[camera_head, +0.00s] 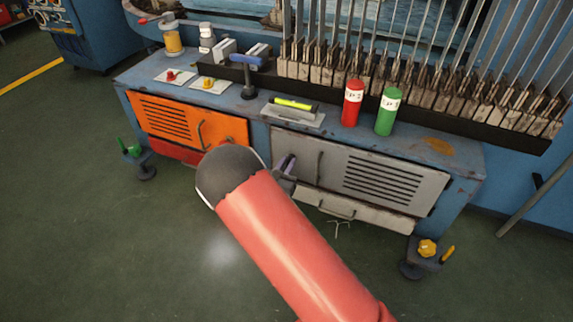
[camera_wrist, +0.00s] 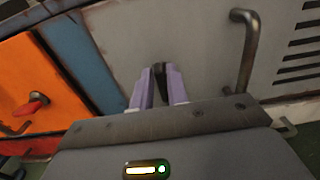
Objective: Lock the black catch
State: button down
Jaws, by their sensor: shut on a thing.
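The black catch (camera_wrist: 159,84) shows in the wrist view near the left edge of the grey door (camera_wrist: 185,30), as a dark upright piece between my two purple fingers. My gripper (camera_wrist: 158,78) is shut on it. The fingers hide most of the catch, so I cannot tell its full angle. In the head view, my gripper (camera_head: 287,166) is at the left side of the grey door (camera_head: 335,165), partly hidden behind my red arm. The catch itself cannot be made out there.
A bar handle (camera_wrist: 245,48) stands out from the grey door, right of my fingers. The orange door (camera_head: 178,122) is to the left, with a red catch (camera_wrist: 32,104). Red (camera_head: 353,103) and green (camera_head: 388,110) cylinders stand on the cabinet top. Open floor lies in front.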

jog(key=shift+a+r+n+p, duration=0.1)
jog(key=shift+n+p, duration=0.25)
jog(key=shift+n, duration=0.05)
jog(key=n+p, duration=0.2)
jog(key=n, duration=0.3)
jog(key=f+n+p, duration=0.1)
jog(key=n+p, duration=0.2)
jog(key=n, duration=0.3)
jog(key=a+n+p, duration=0.1)
jog(key=n+p, duration=0.2)
jog(key=n, duration=0.3)
jog(key=shift+w+f, duration=0.2)
dwell(0.4)
jog(key=c, duration=1.5)
grip_release()
